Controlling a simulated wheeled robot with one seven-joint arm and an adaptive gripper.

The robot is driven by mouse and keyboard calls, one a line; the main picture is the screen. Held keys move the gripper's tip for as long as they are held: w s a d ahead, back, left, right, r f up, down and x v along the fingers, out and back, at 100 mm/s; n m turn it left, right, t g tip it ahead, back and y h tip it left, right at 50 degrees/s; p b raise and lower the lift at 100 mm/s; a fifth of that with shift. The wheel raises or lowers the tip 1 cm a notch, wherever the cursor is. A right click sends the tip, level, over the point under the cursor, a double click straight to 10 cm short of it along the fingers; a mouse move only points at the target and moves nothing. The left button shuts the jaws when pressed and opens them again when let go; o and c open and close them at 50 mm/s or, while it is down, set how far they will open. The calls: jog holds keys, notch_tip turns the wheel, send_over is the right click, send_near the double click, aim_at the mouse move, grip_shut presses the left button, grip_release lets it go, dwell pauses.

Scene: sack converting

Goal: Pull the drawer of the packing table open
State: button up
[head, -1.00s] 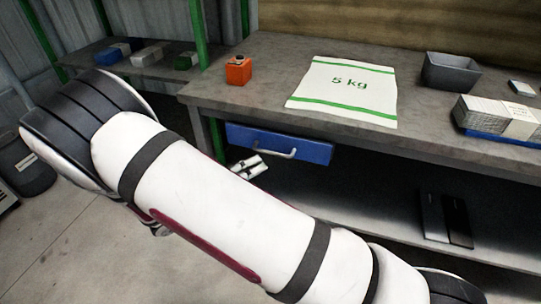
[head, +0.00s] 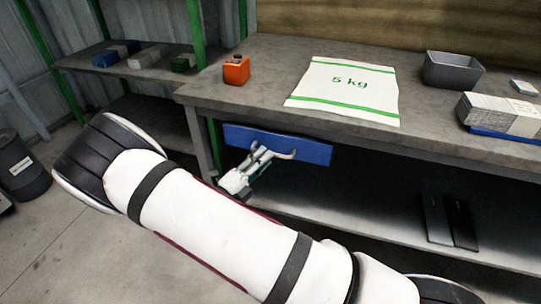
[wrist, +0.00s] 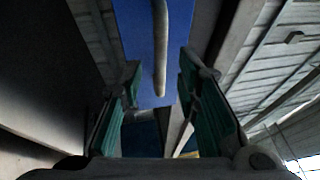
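The blue drawer (head: 312,151) of the packing table (head: 215,92) hangs under the table top near its left end and looks shut. Its pale bar handle (head: 285,156) runs across the front. My gripper (head: 264,154) is at the left part of the handle. In the wrist view, the blue drawer front (wrist: 136,35) fills the top middle, and the handle (wrist: 160,45) points down between the two green-padded fingers. My gripper (wrist: 159,86) is open there, with a gap on both sides of the handle. Whether the handle is fully between the pads is hard to tell.
A lower shelf (head: 370,205) holds dark flat items.

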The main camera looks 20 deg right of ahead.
jog(key=shift+b+x, duration=0.3)
jog(key=shift+x, duration=1.55)
grip_shut()
